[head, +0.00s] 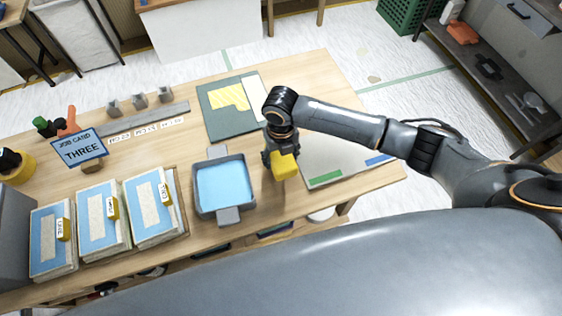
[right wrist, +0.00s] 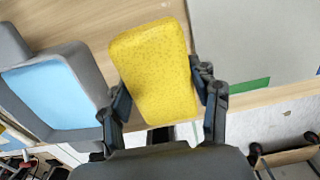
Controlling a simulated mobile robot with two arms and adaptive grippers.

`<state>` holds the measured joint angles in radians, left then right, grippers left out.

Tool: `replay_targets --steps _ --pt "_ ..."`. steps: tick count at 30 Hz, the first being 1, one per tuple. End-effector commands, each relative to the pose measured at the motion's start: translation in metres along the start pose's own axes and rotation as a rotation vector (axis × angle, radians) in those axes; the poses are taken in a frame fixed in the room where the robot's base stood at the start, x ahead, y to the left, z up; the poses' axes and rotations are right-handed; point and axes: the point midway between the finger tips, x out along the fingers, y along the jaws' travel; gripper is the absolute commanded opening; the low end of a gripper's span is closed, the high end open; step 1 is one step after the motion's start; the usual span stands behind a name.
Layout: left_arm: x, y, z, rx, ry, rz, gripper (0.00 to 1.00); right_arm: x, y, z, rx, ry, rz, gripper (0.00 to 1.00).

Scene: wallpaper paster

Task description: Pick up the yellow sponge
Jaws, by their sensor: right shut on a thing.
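The yellow sponge (head: 285,167) is held in my right gripper (head: 281,152), to the right of the blue-filled grey tray. In the right wrist view the sponge (right wrist: 155,72) sits between the two fingers of the right gripper (right wrist: 163,105), which press on its left and right sides. The sponge appears raised above the wooden table, though its exact height is hard to tell. My left gripper is not in view.
A grey tray (head: 240,160) with blue contents (right wrist: 50,95) stands left of the sponge. A pale board (head: 325,165) with green and blue strips lies to the right. Blue-and-white booklets (head: 100,215), a job card sign (head: 80,148) and a green mat (head: 222,125) occupy the table.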

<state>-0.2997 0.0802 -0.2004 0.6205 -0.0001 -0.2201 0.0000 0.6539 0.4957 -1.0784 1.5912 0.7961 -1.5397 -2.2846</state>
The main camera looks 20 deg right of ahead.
Motion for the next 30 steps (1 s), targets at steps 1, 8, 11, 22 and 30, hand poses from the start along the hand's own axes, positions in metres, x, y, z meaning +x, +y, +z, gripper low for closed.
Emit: replay_targets --steps 1,8,11,22,30 --pt "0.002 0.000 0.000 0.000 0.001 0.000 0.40 -0.008 0.004 -0.007 -0.005 -0.002 0.002 0.35" --pt "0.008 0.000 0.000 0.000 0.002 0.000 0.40 -0.060 0.020 -0.048 -0.008 -0.005 0.002 0.35" --pt "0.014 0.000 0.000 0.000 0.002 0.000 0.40 -0.069 0.031 -0.074 -0.008 -0.001 0.003 0.35" --pt "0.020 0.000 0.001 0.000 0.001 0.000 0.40 -0.095 0.052 -0.125 -0.002 0.000 0.001 0.35" --pt "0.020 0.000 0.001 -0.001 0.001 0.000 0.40 -0.098 0.053 -0.129 0.000 0.001 -0.001 0.35"
